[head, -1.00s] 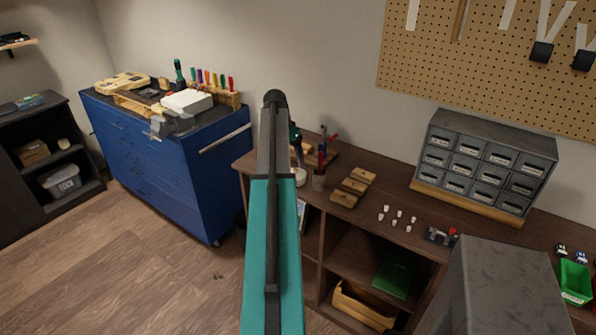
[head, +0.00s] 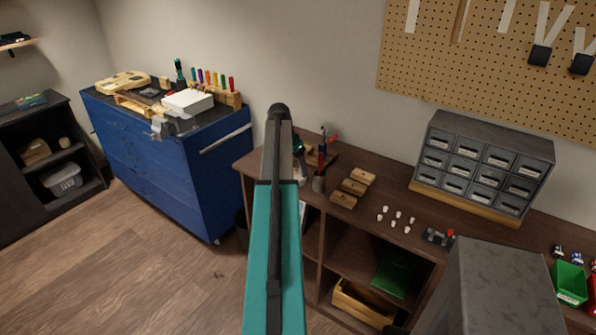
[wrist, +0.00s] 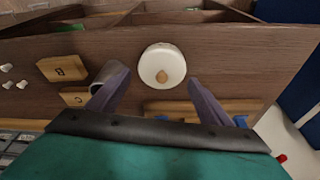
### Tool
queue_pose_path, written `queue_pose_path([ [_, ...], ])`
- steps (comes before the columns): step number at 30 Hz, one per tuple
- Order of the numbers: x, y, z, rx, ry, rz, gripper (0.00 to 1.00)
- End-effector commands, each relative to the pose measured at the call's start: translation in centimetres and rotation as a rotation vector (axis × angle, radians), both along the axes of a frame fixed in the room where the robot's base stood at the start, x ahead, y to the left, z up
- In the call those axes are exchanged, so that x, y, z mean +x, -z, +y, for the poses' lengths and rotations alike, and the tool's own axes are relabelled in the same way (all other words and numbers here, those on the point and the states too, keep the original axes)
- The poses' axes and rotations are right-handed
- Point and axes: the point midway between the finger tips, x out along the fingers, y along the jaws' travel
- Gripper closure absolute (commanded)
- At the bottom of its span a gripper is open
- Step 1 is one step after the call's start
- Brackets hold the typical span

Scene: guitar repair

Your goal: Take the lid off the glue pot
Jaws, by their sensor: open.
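The glue pot's round white lid (wrist: 160,57) shows from above in the wrist view, with a small tan knob (wrist: 162,77) in its middle. The pot's body is mostly hidden below the lid. My gripper (wrist: 160,78) is open, with one dark finger on each side of the lid's lower part in the picture. Nothing is between the fingers' grip surfaces that I can see held. In the head view my arm covers most of the pot and hides the gripper.
On the brown bench (head: 400,205), a pen cup (head: 319,181) stands close to the pot, next to one finger in the wrist view. Wooden blocks (head: 355,186), small white pieces (head: 396,219) and a grey drawer cabinet (head: 484,162) are further right.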

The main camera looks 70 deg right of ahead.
Motion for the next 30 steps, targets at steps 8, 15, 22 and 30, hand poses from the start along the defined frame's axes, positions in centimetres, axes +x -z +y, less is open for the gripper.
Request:
queue_pose_path([
  [8,-0.3,1.9,-0.5,0.0,0.001,0.0,0.27],
  [15,-0.3,2.1,-0.5,0.0,0.001,0.0,0.27],
  [22,-0.3,2.1,-0.5,0.0,0.001,0.0,0.27],
  [30,-0.3,2.0,-0.5,0.0,0.001,0.0,0.52],
])
